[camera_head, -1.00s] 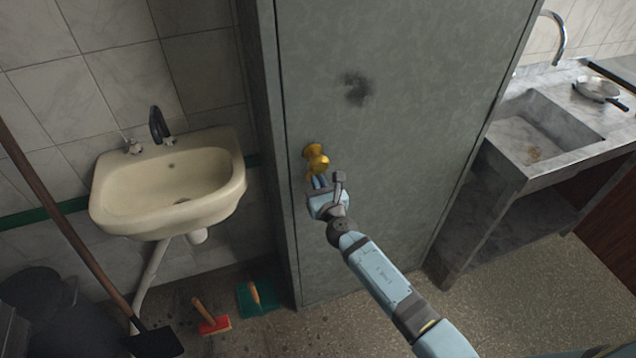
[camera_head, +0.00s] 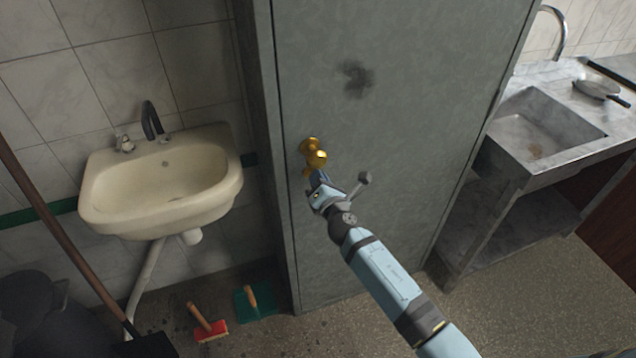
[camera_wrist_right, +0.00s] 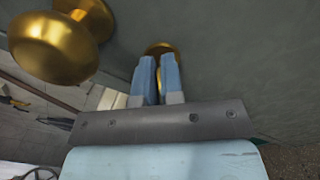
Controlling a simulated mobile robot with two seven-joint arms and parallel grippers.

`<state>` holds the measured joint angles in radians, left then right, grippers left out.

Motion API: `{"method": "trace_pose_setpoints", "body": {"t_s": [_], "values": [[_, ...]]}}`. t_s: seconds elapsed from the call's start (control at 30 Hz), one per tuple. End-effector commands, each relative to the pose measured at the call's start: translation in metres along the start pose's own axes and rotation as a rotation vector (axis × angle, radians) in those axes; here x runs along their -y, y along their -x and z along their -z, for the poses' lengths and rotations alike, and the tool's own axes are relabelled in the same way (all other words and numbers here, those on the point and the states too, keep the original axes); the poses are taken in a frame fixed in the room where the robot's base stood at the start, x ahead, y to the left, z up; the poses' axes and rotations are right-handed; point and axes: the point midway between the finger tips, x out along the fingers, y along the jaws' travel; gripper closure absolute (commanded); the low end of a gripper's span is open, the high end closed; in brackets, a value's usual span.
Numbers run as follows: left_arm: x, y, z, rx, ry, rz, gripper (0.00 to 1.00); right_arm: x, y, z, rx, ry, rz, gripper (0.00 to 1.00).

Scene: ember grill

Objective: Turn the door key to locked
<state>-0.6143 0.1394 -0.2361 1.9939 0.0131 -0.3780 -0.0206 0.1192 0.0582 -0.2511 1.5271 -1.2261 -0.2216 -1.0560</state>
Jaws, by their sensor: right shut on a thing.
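The grey-green door (camera_head: 400,120) stands upright in the middle of the head view, closed in its frame. A brass round knob (camera_head: 316,156) sits near its left edge; it also shows large at the upper left of the right wrist view (camera_wrist_right: 52,46). Just below the knob, my right gripper (camera_head: 317,180) is at the door's face. In the right wrist view its two blue fingers (camera_wrist_right: 156,80) are close together in front of a brass round plate (camera_wrist_right: 160,49). They are shut on the key, which the fingers mostly hide. My left gripper is not in view.
A cream washbasin (camera_head: 165,185) hangs on the tiled wall left of the door. A long-handled shovel (camera_head: 70,240) leans at the far left. A red brush (camera_head: 210,330) and a green dustpan (camera_head: 255,302) are on the floor. A stone sink (camera_head: 545,125) stands at the right.

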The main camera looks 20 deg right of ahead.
Motion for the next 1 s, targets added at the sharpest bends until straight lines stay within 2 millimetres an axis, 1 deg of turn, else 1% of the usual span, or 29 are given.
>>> {"method": "trace_pose_setpoints", "body": {"t_s": [0.03,0.2,0.6,0.8,1.0], "values": [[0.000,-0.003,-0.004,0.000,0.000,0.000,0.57,0.002,0.000,0.002,0.000,-0.044,-0.001,1.00],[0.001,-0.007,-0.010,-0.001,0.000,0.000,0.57,0.003,0.000,0.003,0.000,-0.206,-0.001,1.00],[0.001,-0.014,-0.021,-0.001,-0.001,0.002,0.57,0.007,0.000,0.003,0.000,-0.561,0.000,1.00],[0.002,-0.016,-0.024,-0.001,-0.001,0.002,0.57,0.007,0.000,0.003,0.000,-0.687,0.000,1.00],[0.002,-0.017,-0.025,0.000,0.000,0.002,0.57,0.008,0.000,0.003,0.000,-0.766,-0.001,1.00]]}}
